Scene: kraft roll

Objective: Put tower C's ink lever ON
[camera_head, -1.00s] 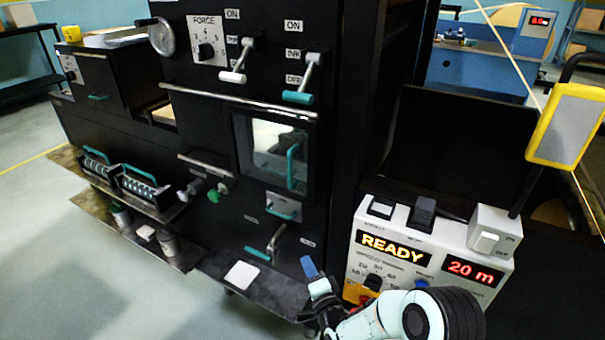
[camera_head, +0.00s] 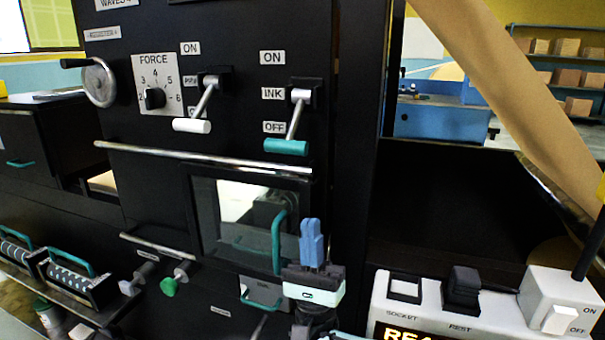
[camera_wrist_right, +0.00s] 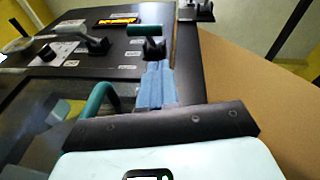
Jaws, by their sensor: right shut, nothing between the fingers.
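The ink lever (camera_head: 287,146) has a metal arm and a teal handle, on a black tower panel. It hangs down, its handle just below the OFF label (camera_head: 275,127); the ON label (camera_head: 272,58) is above. A letter naming the tower is not readable here. My right gripper (camera_head: 311,236) points up, with its blue fingers shut and empty. It is below the ink lever and apart from it in the picture. In the right wrist view, the teal handle (camera_wrist_right: 149,30) shows beyond the shut fingertips (camera_wrist_right: 157,70). My left gripper is not in view.
A similar white-handled lever (camera_head: 192,125) hangs left of the ink lever. A metal rail (camera_head: 205,160) runs below both levers. A window with a teal handle (camera_head: 278,243) is beside my right gripper. A white control box (camera_head: 455,310) stands at the lower right.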

